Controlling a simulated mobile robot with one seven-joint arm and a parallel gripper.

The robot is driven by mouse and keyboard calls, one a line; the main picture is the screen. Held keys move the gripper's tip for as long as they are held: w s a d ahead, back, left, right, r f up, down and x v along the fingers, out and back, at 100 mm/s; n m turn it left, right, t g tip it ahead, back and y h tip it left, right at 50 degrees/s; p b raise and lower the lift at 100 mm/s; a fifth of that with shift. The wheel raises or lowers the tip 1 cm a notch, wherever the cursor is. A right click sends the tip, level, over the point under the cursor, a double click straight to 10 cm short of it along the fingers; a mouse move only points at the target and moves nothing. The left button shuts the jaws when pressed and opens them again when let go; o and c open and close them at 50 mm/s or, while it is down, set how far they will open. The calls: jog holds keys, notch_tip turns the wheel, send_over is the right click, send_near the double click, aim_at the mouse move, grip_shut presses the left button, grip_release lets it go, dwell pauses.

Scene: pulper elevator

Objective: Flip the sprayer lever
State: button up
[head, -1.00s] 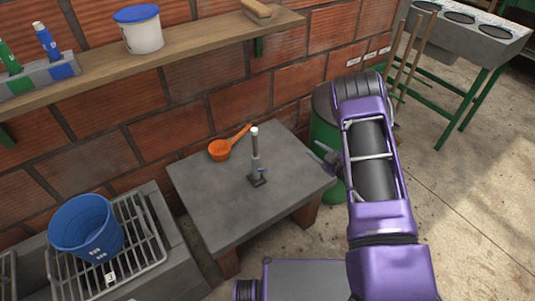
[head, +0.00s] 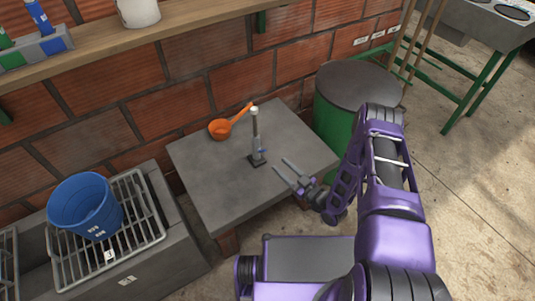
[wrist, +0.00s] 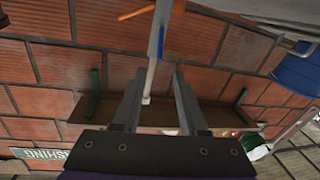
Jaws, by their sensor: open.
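The sprayer is a thin grey upright post (head: 256,135) with a pale top and a small dark base, standing on the grey table. A small blue lever (head: 263,151) sticks out at its lower right. My gripper (head: 280,166) is open and empty, to the right of and nearer than the sprayer, with its fingers pointing at it. In the wrist view the post (wrist: 155,55) shows between and beyond the two fingers, and the blue lever (wrist: 161,42) shows above the fingertips. The fingers appear apart from the sprayer.
An orange ladle (head: 219,128) lies on the table (head: 215,190) behind the sprayer. A blue bucket (head: 86,205) stands on a metal rack at left. A green barrel (head: 335,125) stands right of the table. A brick wall with a shelf (head: 100,72) is behind. The front tabletop is clear.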

aim_at(262, 151)
jog(key=x, duration=0.8)
jog(key=shift+w+b, duration=0.15)
jog(key=shift+b, duration=0.2)
jog(key=shift+a, duration=0.1)
grip_shut()
